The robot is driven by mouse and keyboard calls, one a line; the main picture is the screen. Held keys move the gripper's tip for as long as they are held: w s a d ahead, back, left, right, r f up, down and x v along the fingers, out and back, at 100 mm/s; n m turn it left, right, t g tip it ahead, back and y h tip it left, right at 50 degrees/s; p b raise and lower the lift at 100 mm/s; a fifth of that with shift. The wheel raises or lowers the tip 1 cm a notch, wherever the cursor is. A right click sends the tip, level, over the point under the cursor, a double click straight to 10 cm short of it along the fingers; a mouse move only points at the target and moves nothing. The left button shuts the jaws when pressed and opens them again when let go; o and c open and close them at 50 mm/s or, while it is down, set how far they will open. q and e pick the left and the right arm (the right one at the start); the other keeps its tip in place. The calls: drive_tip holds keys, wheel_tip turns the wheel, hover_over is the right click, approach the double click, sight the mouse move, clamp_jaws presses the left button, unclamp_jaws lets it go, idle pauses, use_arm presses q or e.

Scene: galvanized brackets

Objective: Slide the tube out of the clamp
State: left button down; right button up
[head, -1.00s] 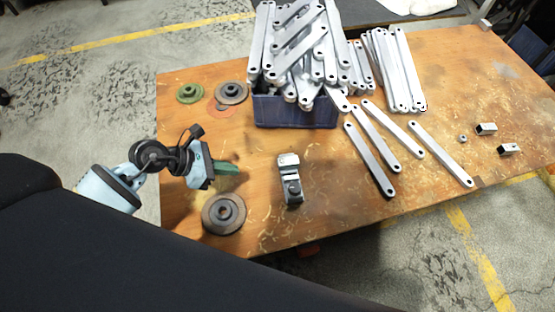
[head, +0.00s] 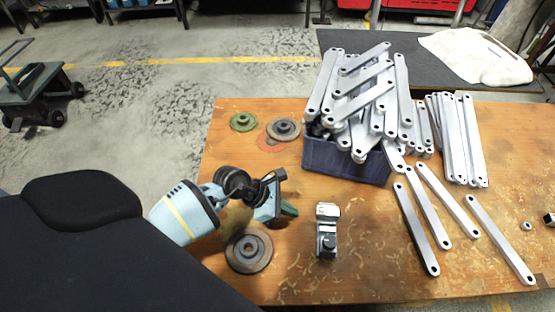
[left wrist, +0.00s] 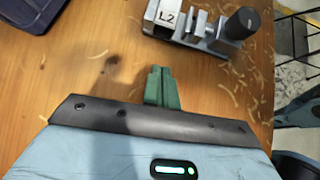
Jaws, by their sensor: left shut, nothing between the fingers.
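The clamp (head: 327,238) is a small dark grey block with a black knob and a pale silver end, standing on the wooden table. In the left wrist view the clamp (left wrist: 206,29) is at the top, with a pale face marked "L2" and the knob at its right. I cannot clearly tell a tube apart from the clamp's metal parts. My left gripper (head: 291,209) has green fingers, which are shut and empty, to the left of the clamp and apart from it. The left wrist view shows the shut fingers (left wrist: 161,85) below the clamp in the picture. My right gripper is not in view.
A dark disc (head: 249,251) lies near my left gripper. A green disc (head: 243,122) and a dark one (head: 284,130) lie farther back. A blue bin (head: 345,163) is heaped with metal bars. Several loose bars lie to its right. Bare wood surrounds the clamp.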

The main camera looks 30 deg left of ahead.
sight(316, 215)
use_arm(q)
drive_tip(key=w+d, duration=0.2)
drive_tip(key=d, duration=0.1)
drive_tip(key=shift+w+d+f, duration=0.1)
drive_tip(key=shift+d+f, duration=0.05)
drive_tip(key=shift+d, duration=0.05)
drive_tip(key=shift+w+d, duration=0.1)
drive_tip(key=shift+d, duration=0.05)
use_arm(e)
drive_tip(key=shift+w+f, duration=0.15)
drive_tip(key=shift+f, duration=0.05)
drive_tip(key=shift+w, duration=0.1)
use_arm(q)
drive_tip(key=shift+w, duration=0.1)
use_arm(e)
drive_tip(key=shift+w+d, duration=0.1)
